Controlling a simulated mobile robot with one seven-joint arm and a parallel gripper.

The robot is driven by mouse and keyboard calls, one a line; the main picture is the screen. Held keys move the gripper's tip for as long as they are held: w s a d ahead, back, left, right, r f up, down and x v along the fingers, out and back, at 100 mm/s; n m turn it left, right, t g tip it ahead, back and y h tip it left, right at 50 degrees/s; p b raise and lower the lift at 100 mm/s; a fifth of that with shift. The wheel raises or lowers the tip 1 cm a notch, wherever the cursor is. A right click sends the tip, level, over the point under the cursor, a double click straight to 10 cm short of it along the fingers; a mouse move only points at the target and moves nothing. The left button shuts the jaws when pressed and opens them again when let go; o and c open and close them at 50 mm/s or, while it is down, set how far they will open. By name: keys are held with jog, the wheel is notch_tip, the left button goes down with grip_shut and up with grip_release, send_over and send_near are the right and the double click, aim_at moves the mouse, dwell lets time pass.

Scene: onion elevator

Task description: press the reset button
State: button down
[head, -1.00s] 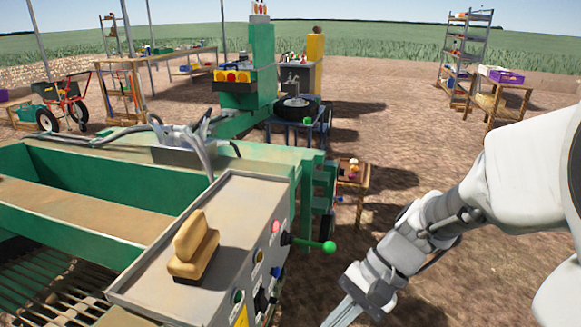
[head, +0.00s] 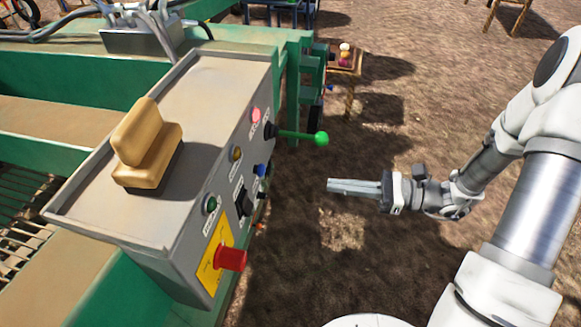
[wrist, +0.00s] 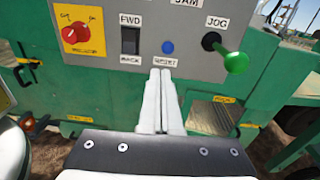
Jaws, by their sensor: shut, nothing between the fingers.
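The reset button is a small round blue button (wrist: 167,47) on the grey control panel, with the label RESET under it in the wrist view. It also shows as a blue dot on the panel's side face in the head view (head: 262,170). My gripper (head: 329,186) is shut and empty, level in the air to the right of the panel and pointing left at it. In the wrist view the closed fingertips (wrist: 161,73) lie just below the button and cover part of the RESET label's lower edge. The fingers look apart from the panel.
A green-knobbed JOG lever (wrist: 235,62) sticks out right of the button. A black FWD/BACK switch (wrist: 130,41) and a red isolator knob (wrist: 75,33) sit to its left. A wooden brush-like block (head: 140,150) rests on the panel box top (head: 205,90).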

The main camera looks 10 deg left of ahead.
jog(key=shift+w+d+f+m+t, duration=0.3)
jog(key=shift+w+f+m, duration=0.1)
jog(key=shift+w, duration=0.1)
jog(key=b, duration=0.2)
send_near(265, 170)
jog(key=shift+w+a+f, duration=0.1)
jog(key=shift+a, duration=1.6)
jog(key=shift+w+a+f, duration=0.1)
jog(key=shift+a+f, duration=0.05)
jog(key=shift+a, duration=1.6)
jog(key=shift+a+r, duration=0.2)
jog(key=shift+a, duration=0.75)
jog(key=shift+y, duration=0.3)
jog(key=shift+w+d, duration=0.1)
